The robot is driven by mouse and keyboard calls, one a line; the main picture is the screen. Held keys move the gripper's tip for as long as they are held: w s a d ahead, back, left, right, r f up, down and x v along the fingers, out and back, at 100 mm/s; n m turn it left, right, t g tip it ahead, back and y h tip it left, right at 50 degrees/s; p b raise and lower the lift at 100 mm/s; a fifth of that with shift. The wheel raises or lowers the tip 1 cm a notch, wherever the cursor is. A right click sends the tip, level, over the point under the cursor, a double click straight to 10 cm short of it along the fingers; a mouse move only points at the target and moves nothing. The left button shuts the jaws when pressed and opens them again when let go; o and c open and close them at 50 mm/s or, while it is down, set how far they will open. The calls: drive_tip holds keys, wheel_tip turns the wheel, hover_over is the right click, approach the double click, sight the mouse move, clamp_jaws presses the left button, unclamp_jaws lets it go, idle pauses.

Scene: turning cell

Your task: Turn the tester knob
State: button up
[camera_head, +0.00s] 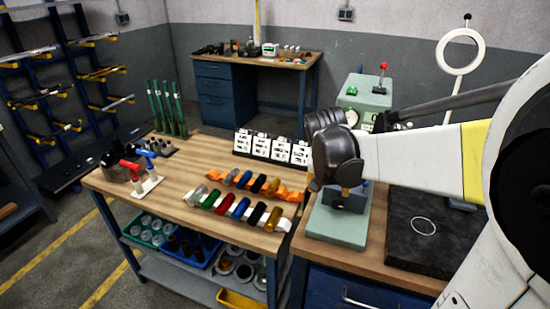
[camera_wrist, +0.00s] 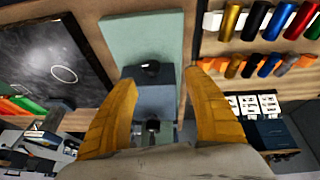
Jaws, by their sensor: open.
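The tester has a pale green base (camera_head: 335,228) and a pale green upper body (camera_head: 364,98) with a red-balled lever (camera_head: 382,72). In the wrist view, its green base (camera_wrist: 140,35) carries a blue-grey block (camera_wrist: 155,98). A dark round knob (camera_wrist: 151,69) shows at the edge of this block. A second dark knob-like part (camera_wrist: 152,126) shows lower. My gripper (camera_wrist: 162,76) is open, its yellow fingers on either side of the block, with nothing held. In the head view my gripper (camera_head: 346,190) hangs over the base; my wrist hides much of the tester. I cannot tell whether the fingers touch anything.
A black plate (camera_head: 420,229) lies right of the tester on the bench. To the left, a wooden table (camera_head: 185,190) holds several coloured cylinders (camera_head: 232,205) and a white card rack (camera_head: 270,146). Another bench (camera_head: 260,62) stands behind.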

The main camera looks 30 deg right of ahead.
sight(337, 202)
drive_tip(key=shift+m+g, duration=0.3)
drive_tip(key=shift+m, duration=0.1)
drive_tip(key=b+x, duration=0.1)
drive_tip(key=x, duration=0.3)
drive_tip(key=d+b+x, duration=0.1)
drive_tip(key=x, duration=0.3)
drive_tip(key=d+r+b+x, duration=0.1)
drive_tip(key=b+x, duration=0.1)
drive_tip(key=x, duration=0.2)
drive_tip(key=shift+d+f, duration=0.25)
drive_tip(key=shift+f, duration=0.05)
